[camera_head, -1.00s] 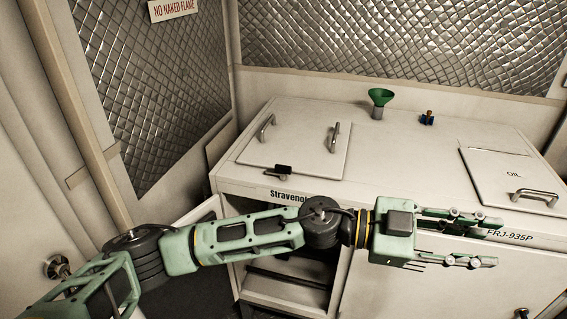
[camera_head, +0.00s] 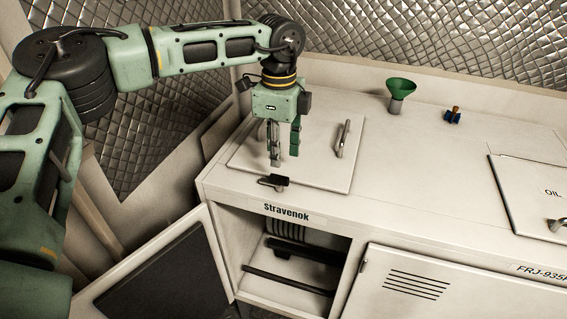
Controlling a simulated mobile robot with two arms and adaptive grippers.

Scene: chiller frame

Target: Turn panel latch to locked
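The panel (camera_head: 315,172) is a pale flat lid on top of the chiller cabinet. A small black latch (camera_head: 272,181) sits at its front edge. My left gripper (camera_head: 284,161) points down over the panel, just behind and above the latch. Its two fingers are apart with a visible gap, and I see nothing held between them. Whether the fingertips touch the panel I cannot tell. One metal handle (camera_head: 343,139) shows on the panel's right side; the left handle is hidden behind my gripper. My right gripper is out of view.
A green funnel (camera_head: 401,92) and a small blue-and-orange fitting (camera_head: 453,116) stand at the back of the top. An OIL lid (camera_head: 527,185) is at right. Below, an open door (camera_head: 163,267) swings out at the left front. The top between panel and OIL lid is clear.

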